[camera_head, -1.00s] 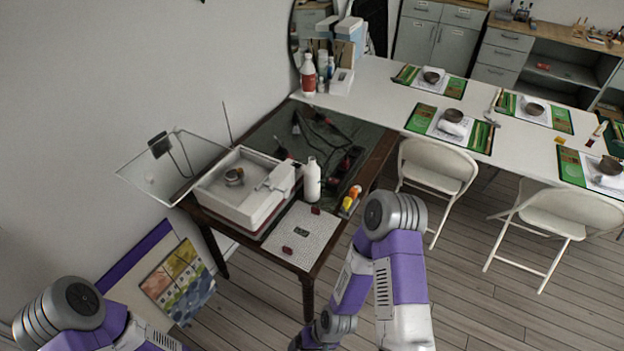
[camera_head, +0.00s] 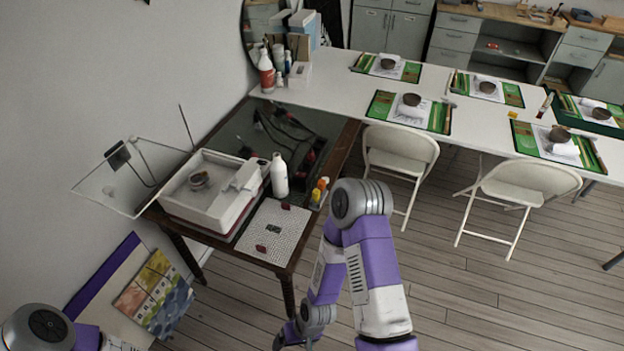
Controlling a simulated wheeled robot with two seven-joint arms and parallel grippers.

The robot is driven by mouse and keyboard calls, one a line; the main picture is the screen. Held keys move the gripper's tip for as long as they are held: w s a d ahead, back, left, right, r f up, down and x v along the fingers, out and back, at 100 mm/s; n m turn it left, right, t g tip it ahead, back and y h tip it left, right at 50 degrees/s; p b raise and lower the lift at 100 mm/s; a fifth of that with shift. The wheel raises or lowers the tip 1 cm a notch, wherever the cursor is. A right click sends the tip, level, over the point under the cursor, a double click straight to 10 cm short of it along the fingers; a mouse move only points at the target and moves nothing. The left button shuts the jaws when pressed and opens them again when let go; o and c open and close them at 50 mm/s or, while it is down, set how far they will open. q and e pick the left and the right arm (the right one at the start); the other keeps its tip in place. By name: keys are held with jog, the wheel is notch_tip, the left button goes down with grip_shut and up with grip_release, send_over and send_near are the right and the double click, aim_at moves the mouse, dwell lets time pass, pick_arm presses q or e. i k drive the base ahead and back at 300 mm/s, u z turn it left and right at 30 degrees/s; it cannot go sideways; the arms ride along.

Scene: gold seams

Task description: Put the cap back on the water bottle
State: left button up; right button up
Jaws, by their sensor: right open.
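A white bottle (camera_head: 279,176) stands upright on the dark table (camera_head: 322,130), just right of a white basin unit. It is the likeliest water bottle; whether its top is open is too small to tell. I cannot make out a loose cap for certain. My right arm comes up from the bottom, bends at the elbow right of the table and reaches back down. My right gripper (camera_head: 284,340) is dark, low at the bottom edge, open and partly cut off. It is well below and apart from the bottle. Only part of my left arm shows at bottom left; its gripper is out of view.
The white basin unit (camera_head: 212,207) and a clear panel (camera_head: 118,178) fill the table's left side. A white perforated mat (camera_head: 262,228) holds small dark red pieces. Yellow and orange bottles (camera_head: 318,190) stand at the right edge. Folding chairs (camera_head: 398,152) and a long white table (camera_head: 342,88) lie beyond.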

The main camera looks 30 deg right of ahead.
aim_at(278, 168)
jog(key=z, duration=2.4)
jog(key=i, duration=2.15)
jog(key=u, duration=3.6)
